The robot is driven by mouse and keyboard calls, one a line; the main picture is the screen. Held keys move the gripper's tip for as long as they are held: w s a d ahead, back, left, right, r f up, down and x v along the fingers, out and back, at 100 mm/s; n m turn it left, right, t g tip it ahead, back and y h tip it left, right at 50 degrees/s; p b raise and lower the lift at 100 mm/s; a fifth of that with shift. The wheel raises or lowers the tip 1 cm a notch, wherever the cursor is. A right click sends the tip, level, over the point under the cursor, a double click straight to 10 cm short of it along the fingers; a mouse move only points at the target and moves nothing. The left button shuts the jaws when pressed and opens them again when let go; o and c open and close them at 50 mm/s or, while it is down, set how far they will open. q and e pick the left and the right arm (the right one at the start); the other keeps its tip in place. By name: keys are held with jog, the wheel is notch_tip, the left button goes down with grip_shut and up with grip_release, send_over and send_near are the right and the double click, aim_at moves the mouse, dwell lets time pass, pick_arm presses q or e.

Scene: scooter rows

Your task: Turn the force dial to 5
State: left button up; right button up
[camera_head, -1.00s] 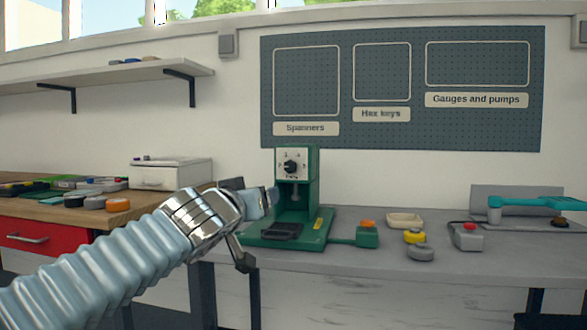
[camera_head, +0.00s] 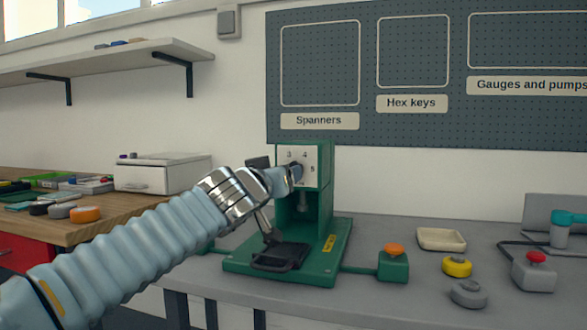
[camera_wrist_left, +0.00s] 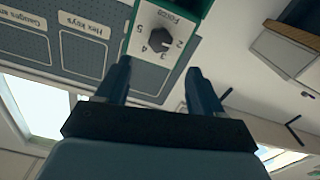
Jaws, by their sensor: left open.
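The green press (camera_head: 319,210) stands on the grey bench, with a white force dial plate (camera_head: 308,157) high on its front. The numbers 3, 4 and 5 show there; my left gripper hides much of the rest. In the left wrist view the dial plate appears upside down, with a black knob (camera_wrist_left: 160,39) and the numbers 2 to 5 around it. I cannot tell clearly which number the knob points at. My left gripper (camera_wrist_left: 159,68) is open and empty, its fingers pointing at the dial, with the knob seen between and beyond the tips. My right gripper is not in view.
On the bench right of the press are a green box with an orange button (camera_head: 393,264), a beige tray (camera_head: 441,239), a yellow button (camera_head: 457,266) and a grey box with a red button (camera_head: 534,272). A wooden bench (camera_head: 120,215) with a white drawer box (camera_head: 163,173) stands left.

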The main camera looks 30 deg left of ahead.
pick_arm(q)
jog(key=p+x, duration=0.2)
jog(key=x, duration=0.8)
jog(key=shift+d, duration=0.1)
jog(key=shift+s, duration=0.1)
jog(key=c, duration=1.1)
jog(key=shift+o, duration=0.2)
